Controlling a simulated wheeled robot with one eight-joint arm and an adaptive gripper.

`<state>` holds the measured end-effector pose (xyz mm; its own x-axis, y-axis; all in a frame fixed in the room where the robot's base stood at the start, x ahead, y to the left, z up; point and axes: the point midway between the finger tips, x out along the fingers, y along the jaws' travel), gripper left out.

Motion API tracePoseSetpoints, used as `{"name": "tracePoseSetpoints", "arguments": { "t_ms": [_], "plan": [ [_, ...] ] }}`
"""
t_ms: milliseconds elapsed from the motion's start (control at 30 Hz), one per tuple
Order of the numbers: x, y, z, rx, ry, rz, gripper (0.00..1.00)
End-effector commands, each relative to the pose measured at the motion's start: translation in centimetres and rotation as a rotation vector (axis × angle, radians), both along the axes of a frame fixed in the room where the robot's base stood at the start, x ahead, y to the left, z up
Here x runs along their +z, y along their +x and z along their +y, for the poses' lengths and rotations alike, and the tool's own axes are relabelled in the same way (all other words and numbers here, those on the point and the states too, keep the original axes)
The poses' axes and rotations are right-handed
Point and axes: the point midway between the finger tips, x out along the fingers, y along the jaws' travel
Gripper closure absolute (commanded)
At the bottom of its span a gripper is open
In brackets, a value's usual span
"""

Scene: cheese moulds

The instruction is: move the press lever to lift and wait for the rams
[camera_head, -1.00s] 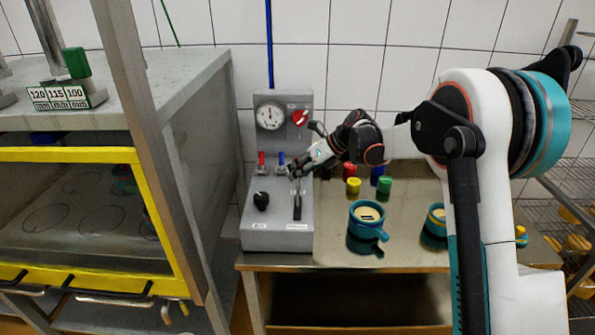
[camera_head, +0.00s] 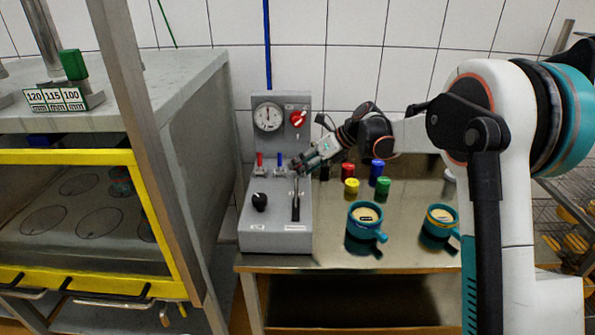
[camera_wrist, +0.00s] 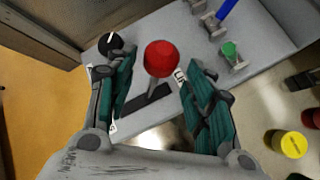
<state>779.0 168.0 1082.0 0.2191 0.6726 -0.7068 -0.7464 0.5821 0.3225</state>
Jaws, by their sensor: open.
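The press control panel (camera_head: 277,225) is a grey box at the back left of the steel table. In the wrist view, the press lever (camera_wrist: 161,60) has a round red knob on a grey stem, standing in a dark slot. A partly covered label beginning "LI" is beside it. My gripper (camera_head: 298,165) is over the panel. In the wrist view my gripper (camera_wrist: 152,78) is open, with a green-padded finger on each side of the lever. I cannot tell whether either finger touches it. In the head view the fingers hide the knob; the slot (camera_head: 295,207) shows below.
A black knob (camera_wrist: 110,43) and small toggles (camera_head: 280,160) flank the lever. A gauge (camera_head: 268,117) and red dial (camera_head: 298,118) are above. A yellow-framed cabinet (camera_head: 90,155) is left.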

Motion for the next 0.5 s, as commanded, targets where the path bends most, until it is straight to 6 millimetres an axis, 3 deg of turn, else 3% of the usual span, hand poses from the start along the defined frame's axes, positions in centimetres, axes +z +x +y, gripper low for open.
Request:
{"name": "tracePoseSetpoints", "arguments": {
  "t_ms": [200,500],
  "plan": [
    [3.3,-1.0,-3.2,-0.004,0.0,0.001,0.52],
    [5.8,-1.8,-5.6,-0.002,0.0,0.0,0.52]
  ]
}}
